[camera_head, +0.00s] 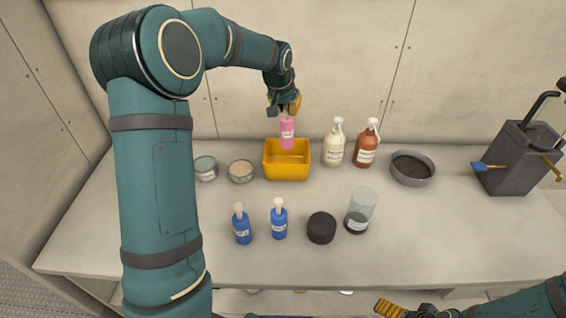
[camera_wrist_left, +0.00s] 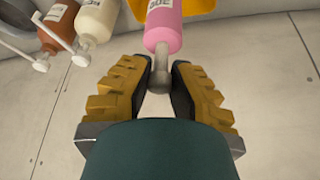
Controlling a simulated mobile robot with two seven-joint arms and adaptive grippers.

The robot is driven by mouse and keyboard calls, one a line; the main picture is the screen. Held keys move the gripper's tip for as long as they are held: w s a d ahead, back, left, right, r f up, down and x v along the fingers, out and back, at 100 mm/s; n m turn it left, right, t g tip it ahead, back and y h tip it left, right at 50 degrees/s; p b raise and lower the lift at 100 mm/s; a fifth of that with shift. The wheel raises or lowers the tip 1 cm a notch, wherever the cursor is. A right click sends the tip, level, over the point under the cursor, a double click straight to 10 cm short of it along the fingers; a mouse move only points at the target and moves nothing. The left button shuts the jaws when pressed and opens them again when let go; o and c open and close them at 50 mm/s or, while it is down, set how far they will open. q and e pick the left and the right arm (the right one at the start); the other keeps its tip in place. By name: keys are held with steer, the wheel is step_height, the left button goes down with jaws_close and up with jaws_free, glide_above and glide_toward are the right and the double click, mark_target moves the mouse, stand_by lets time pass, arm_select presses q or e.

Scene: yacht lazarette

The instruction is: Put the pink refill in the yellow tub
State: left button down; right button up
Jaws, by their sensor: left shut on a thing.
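The pink refill (camera_head: 287,133) is a pink bottle with a pale label, hanging upright from my left gripper (camera_head: 287,107). The gripper is shut on its grey neck, which shows between the yellow-padded fingers (camera_wrist_left: 156,85) in the left wrist view; the pink body (camera_wrist_left: 164,25) shows above them there. The yellow tub (camera_head: 287,173) stands on the counter right below the bottle. The bottle's lower end overlaps the tub's opening in the head view; I cannot tell whether it touches the tub floor. My right gripper (camera_head: 390,309) is at the bottom edge, its fingers only partly in view.
A cream bottle (camera_head: 334,147) and a brown bottle (camera_head: 366,149) stand right of the tub, with a grey bowl (camera_head: 412,168) beyond. Two round tins (camera_head: 241,172) are left of it. Blue bottles (camera_head: 279,223), a black jar (camera_head: 321,228) and a clear canister (camera_head: 360,210) stand nearer.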

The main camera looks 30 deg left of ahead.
mark_target(286, 134)
arm_select(q)
steer(key=shift+f, duration=0.2)
step_height(286, 134, down, 10)
steer(key=shift+r+b, duration=0.25)
steer(key=shift+b, duration=0.2)
steer(key=shift+f, duration=0.2)
steer(key=c, duration=1)
jaws_free()
steer(key=shift+r, duration=0.1)
